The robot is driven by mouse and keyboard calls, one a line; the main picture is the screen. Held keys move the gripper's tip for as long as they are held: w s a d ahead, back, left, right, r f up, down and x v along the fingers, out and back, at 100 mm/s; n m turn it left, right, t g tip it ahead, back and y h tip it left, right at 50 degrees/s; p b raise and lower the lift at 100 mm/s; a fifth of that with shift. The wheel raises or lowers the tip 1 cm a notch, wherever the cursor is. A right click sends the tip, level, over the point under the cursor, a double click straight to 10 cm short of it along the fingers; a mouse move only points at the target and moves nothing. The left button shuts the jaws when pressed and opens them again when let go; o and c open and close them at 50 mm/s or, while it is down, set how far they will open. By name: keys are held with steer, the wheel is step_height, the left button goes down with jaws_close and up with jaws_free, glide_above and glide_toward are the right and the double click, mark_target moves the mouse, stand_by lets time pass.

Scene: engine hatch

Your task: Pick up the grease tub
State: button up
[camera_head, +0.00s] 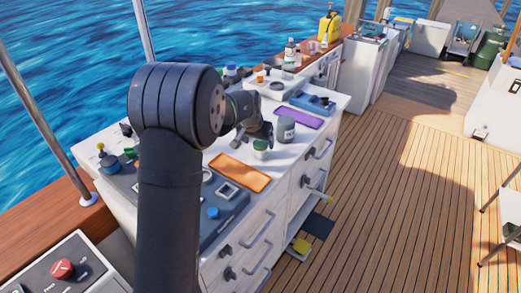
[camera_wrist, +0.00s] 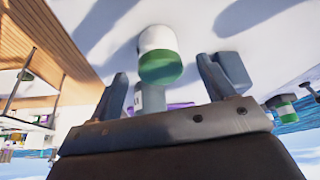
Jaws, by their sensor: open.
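A small white tub with a green lid (camera_head: 260,149), which I take to be the grease tub, stands upright on the white worktop near its front edge. In the wrist view, which appears upside down, the tub (camera_wrist: 158,42) lies in the gap between my fingers. My gripper (camera_head: 264,133) is just behind and above it in the head view, partly hidden by my arm. Its fingers are apart with nothing held. I cannot tell whether the fingertips reach past the lid. A grey labelled jar (camera_head: 285,129) stands close by, right of the tub; it also shows in the wrist view (camera_wrist: 151,98).
An orange mat (camera_head: 238,173) lies in front of the tub, and a purple mat (camera_head: 299,116) behind the grey jar. A blue device (camera_head: 313,102) and several bottles stand farther back. A control panel (camera_head: 215,208) is at the left. The worktop's edge drops to the deck.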

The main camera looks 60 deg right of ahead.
mark_target(259, 144)
steer(key=x, duration=0.5)
steer(key=shift+r, duration=0.1)
steer(key=shift+c, duration=0.2)
steer(key=c, duration=1.1)
